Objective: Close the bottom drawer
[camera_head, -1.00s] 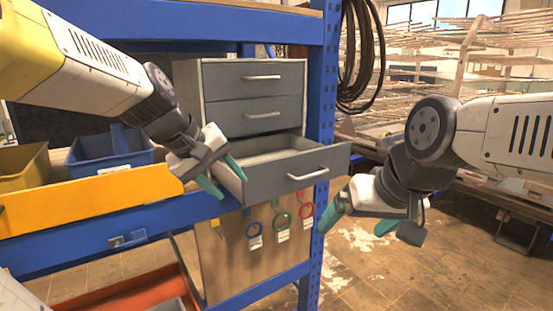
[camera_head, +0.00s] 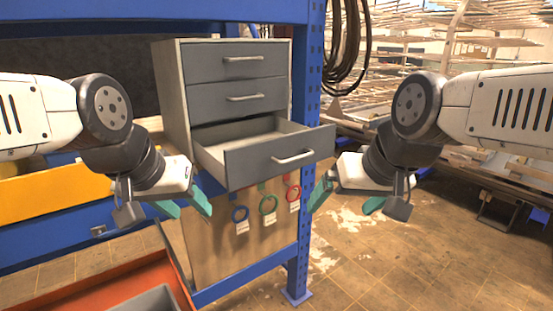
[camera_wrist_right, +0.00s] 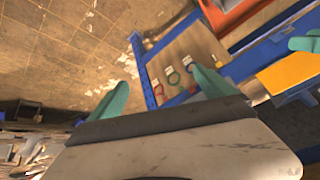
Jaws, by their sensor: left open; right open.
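The grey drawer cabinet (camera_head: 174,100) stands on the blue shelf in the head view. Its bottom drawer (camera_head: 246,166) is pulled out, with its empty inside partly showing and a light bar handle (camera_head: 294,157) on its front. The two drawers above are shut. My left gripper (camera_head: 186,208) is open and empty, in front of the drawer at its lower left. My right gripper (camera_head: 342,204) is open and empty, just right of and below the drawer's right end. Neither visibly touches the drawer. The right wrist view shows the right gripper's teal fingers (camera_wrist_right: 160,92) apart with nothing between them.
A blue upright post (camera_head: 306,215) stands right behind the drawer. Coloured rings (camera_head: 268,204) hang on a board below it. A yellow bin (camera_head: 50,192) and an orange-red tray (camera_head: 110,270) lie at the left. A coiled cable (camera_head: 345,50) hangs at the upper right. Open floor lies at the lower right.

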